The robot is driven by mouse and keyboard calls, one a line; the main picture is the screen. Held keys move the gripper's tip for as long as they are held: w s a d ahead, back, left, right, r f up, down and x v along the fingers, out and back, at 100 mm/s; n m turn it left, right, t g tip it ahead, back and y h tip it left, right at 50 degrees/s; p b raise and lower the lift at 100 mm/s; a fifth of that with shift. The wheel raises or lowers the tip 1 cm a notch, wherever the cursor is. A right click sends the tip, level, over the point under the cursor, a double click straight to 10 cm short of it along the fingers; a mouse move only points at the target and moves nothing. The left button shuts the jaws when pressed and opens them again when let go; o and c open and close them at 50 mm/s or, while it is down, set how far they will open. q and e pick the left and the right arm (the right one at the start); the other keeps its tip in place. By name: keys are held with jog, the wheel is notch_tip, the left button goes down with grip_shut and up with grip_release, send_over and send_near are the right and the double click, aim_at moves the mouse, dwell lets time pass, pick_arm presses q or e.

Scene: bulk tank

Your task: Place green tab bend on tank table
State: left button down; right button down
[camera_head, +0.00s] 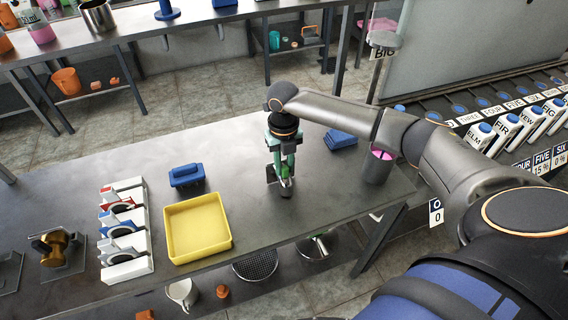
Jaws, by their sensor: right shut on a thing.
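My right gripper (284,158) comes in from the right and points down over the tank table (255,172). It is shut on the green tab bend (287,182), a small dark grey piece with a green part between the fingers. The fingers hide much of the bend. Its lower end is at or just above the tabletop; I cannot tell if it touches. My left gripper is out of view.
A yellow tray (198,228) lies left of the gripper, with a blue brush-like block (186,176) behind it. White holders (127,255) with coloured tabs stand further left. A blue block (341,138) and a grey cup (378,168) are at right.

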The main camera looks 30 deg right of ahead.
jog(key=shift+f, duration=0.15)
jog(key=c, duration=1.2)
grip_release()
jog(key=shift+f, duration=0.1)
jog(key=o, duration=0.5)
notch_tip(320, 180, up, 12)
jog(key=shift+w+r+b, duration=0.15)
jog(key=shift+r+b, duration=0.05)
jog(key=shift+b, duration=0.15)
